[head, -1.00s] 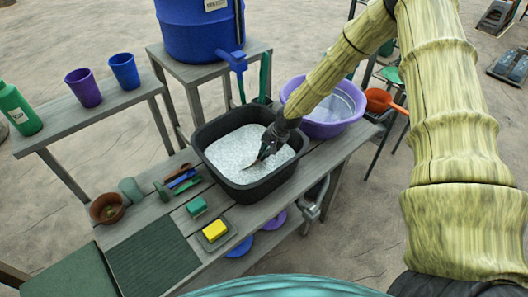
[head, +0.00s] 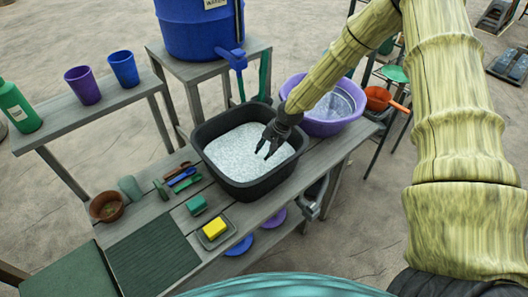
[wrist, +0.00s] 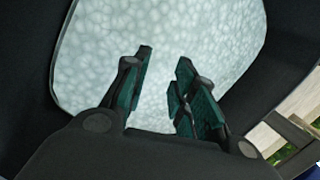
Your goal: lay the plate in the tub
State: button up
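The black tub (head: 206,163) stands on the bench, filled with white foamy suds (head: 238,150); its dark wall also shows in the wrist view (wrist: 28,75). My gripper (head: 266,152) is over the right part of the suds, inside the tub's outline. In the wrist view my gripper (wrist: 160,90) has its fingers apart, with only suds between them. No plate shows in the tub; whether one lies under the suds cannot be seen. A blue round plate-like disc (head: 239,246) and a purple one (head: 275,220) are below the bench top, partly hidden.
A purple basin (head: 322,125) stands right behind the tub. In front are a yellow sponge (head: 214,227) on a dish, a green block (head: 196,205) and several brushes. A blue water barrel (head: 199,32) stands behind. A ribbed green mat (head: 152,260) lies at front left.

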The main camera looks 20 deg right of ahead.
jog(key=b+v, duration=0.3)
jog(key=v, duration=0.8)
dwell(0.6)
